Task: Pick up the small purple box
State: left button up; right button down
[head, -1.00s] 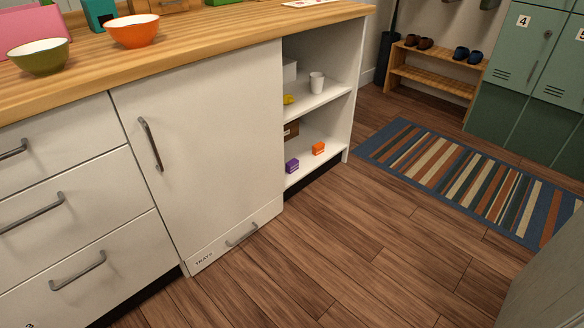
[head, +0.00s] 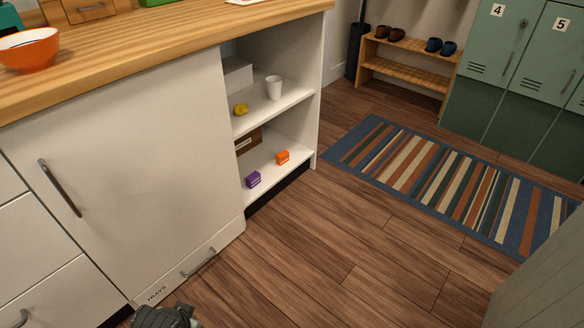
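The small purple box (head: 253,179) sits on the lower shelf (head: 268,172) of the open end of the white cabinet, near the shelf's front edge. A small orange box (head: 283,157) sits farther along the same shelf, to its right and apart from it. A dark grey part of my own body shows at the bottom edge, well below and left of the purple box. I cannot make out gripper fingers there, and nothing of mine is near the box.
The upper shelf holds a white cup (head: 274,87), a yellow object (head: 240,109) and a pale box (head: 237,73). A brown box (head: 247,141) stands behind the purple box. Wooden floor (head: 300,245) before the shelves is clear. A striped rug (head: 440,180) lies to the right.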

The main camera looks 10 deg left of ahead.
aim_at(253, 180)
jog(key=i+l, duration=0.15)
jog(key=i, duration=0.35)
jog(key=i+l, duration=0.2)
jog(key=i, duration=0.3)
jog(key=i+l, duration=0.15)
jog(key=i, duration=0.3)
